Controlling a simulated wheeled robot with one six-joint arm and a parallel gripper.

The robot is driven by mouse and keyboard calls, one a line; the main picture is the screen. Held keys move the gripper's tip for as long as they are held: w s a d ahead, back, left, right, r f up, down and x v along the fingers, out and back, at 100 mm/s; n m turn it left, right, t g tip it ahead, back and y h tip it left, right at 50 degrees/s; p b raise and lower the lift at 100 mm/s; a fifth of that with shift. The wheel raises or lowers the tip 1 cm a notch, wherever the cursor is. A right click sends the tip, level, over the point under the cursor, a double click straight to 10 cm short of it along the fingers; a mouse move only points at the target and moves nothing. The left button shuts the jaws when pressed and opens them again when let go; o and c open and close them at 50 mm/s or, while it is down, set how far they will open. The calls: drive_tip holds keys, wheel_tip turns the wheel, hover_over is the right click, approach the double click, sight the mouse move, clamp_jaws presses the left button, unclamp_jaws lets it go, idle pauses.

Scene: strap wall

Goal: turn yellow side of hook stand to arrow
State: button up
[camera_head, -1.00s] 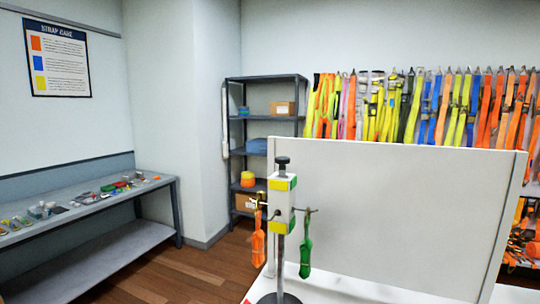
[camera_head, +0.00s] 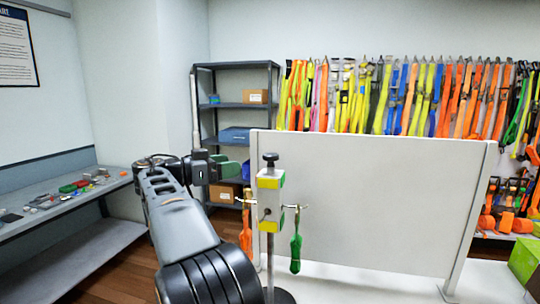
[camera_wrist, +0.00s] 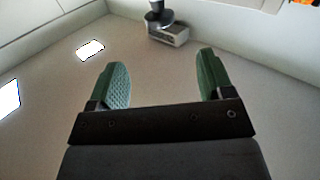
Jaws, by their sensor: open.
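The hook stand (camera_head: 270,204) stands upright in front of a pale panel. A side hook at the left carries an orange strap (camera_head: 246,230); one at the right carries a green strap (camera_head: 296,249). No arrow shows, and the stand's lower part is partly cut off. My gripper (camera_head: 226,168) is raised left of the block, with a gap in the picture. In the wrist view its green-padded fingers (camera_wrist: 160,85) are wide apart with nothing between them.
The pale panel (camera_head: 370,200) rises behind the stand. A shelf rack (camera_head: 236,105) and hanging straps (camera_head: 400,95) are farther back. A grey bench (camera_head: 60,205) with small items is at left. A green box (camera_head: 525,262) is at the right edge.

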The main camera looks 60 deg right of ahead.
sight(264, 156)
drive_tip(key=shift+m, duration=0.3)
drive_tip(key=p+x, duration=0.1)
drive_tip(key=x, duration=0.3)
drive_tip(key=p+x, duration=0.1)
drive_tip(key=x, duration=0.3)
drive_tip(key=r+p+x, duration=0.1)
drive_tip(key=p+x, duration=0.1)
drive_tip(key=x, duration=0.2)
drive_tip(key=shift+s+d, duration=0.1)
drive_tip(key=shift+s, duration=0.1)
drive_tip(key=shift+s+d+f, duration=0.1)
drive_tip(key=shift+s+d, duration=0.2)
drive_tip(key=shift+d, duration=0.35)
drive_tip(key=shift+c, duration=0.3)
drive_tip(key=c, duration=1.2)
drive_tip(key=shift+f, duration=0.15)
